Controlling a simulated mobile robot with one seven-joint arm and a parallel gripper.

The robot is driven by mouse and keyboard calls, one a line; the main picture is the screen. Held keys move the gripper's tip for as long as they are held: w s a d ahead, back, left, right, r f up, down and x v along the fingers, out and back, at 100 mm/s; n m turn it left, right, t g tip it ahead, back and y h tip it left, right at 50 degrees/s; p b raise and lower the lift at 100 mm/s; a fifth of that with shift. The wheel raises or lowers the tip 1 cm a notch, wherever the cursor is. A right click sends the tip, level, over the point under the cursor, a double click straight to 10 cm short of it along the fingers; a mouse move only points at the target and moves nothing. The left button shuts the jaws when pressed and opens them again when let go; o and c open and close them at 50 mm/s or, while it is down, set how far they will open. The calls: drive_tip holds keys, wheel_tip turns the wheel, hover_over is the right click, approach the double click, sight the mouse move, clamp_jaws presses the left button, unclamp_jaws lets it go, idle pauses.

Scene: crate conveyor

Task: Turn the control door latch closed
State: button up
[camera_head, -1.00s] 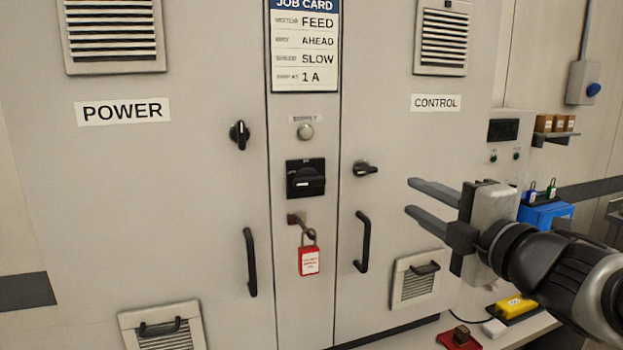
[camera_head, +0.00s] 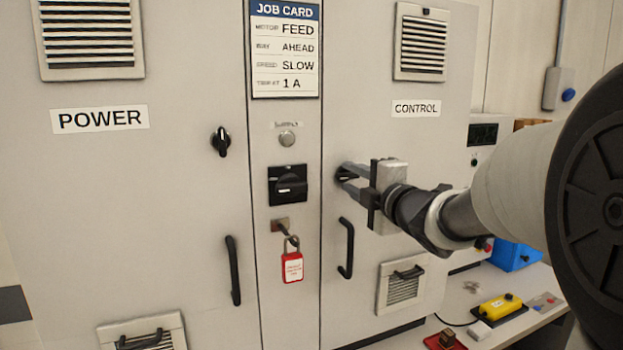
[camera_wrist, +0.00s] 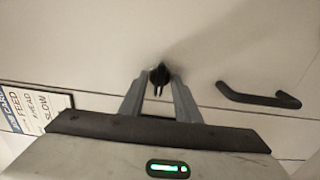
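The control door latch is a small black knob on the cabinet's right-hand door, beneath the CONTROL label (camera_head: 416,108). In the head view my gripper (camera_head: 343,173) is in front of it and hides most of it. In the wrist view the latch (camera_wrist: 159,76) shows between the tips of the two grey fingers, one on each side. The fingers are apart, with narrow gaps beside the latch; I see no clear grip on it. The latch's exact turn angle is hard to tell.
The control door's black handle (camera_head: 346,248) is below my gripper. To the left are the black rotary switch (camera_head: 288,185), a red padlock (camera_head: 292,266) and the power door's latch (camera_head: 221,141). A shelf at lower right holds a yellow box (camera_head: 500,307) and a blue box (camera_head: 512,256).

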drive_tip(key=shift+w, duration=0.1)
clamp_jaws()
drive_tip(key=shift+m, duration=0.4)
drive_tip(key=m+p, duration=0.1)
drive_tip(key=m, duration=0.4)
drive_tip(key=shift+m, duration=0.3)
drive_tip(key=m+p, duration=0.2)
drive_tip(key=m, duration=0.3)
drive_tip(key=shift+r+m+p, duration=0.1)
drive_tip(key=shift+m+p, duration=0.2)
drive_tip(key=m+p, duration=0.2)
drive_tip(key=m, duration=0.3)
drive_tip(key=shift+m, duration=0.3)
